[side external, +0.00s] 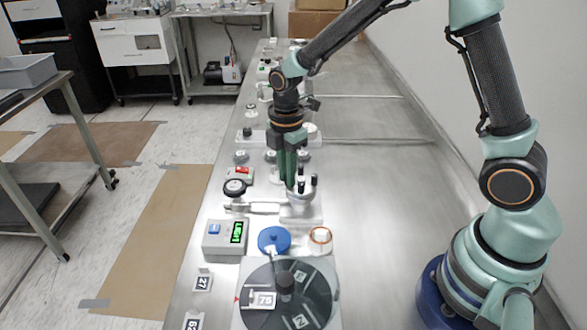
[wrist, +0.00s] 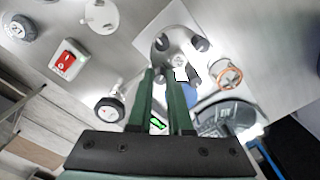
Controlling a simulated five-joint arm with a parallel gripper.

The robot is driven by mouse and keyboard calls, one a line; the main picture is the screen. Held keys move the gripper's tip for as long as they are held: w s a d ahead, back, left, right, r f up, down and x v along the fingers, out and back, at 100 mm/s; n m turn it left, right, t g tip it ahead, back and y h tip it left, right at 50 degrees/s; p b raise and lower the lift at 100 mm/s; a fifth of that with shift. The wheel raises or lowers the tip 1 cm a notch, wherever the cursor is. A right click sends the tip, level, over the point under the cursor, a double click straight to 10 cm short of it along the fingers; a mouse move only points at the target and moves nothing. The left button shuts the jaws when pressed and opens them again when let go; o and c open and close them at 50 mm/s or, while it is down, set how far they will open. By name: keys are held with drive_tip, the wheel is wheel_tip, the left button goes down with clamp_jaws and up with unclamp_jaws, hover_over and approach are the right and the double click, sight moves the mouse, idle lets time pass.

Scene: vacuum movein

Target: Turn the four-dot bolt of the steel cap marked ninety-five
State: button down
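A steel cap (side external: 301,199) with upright black bolts stands on a pale plate beneath my gripper. In the wrist view the cap (wrist: 180,58) shows dark bolts around its top, including a left bolt (wrist: 161,42) and a right bolt (wrist: 200,43). A small white tag (wrist: 181,74) lies by the cap; its marking is too small to read. The dots on the bolts cannot be made out. My gripper (side external: 291,184) points down at the cap's left side; its green fingers (wrist: 162,70) are apart with nothing visibly held. Contact with a bolt cannot be told.
A blue lid (side external: 273,240), a copper-coloured ring (side external: 320,236) and a box with a green display (side external: 225,239) stand in front. A dark disc (side external: 313,289) lies nearer. A round gauge (side external: 234,187) and a red switch (side external: 241,173) are to the left. The bench's right side is clear.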

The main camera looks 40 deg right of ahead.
drive_tip(key=m, duration=0.4)
drive_tip(key=shift+m, duration=0.3)
drive_tip(key=c, duration=0.8)
unclamp_jaws()
drive_tip(key=shift+c, duration=0.2)
wheel_tip(320, 180, up, 12)
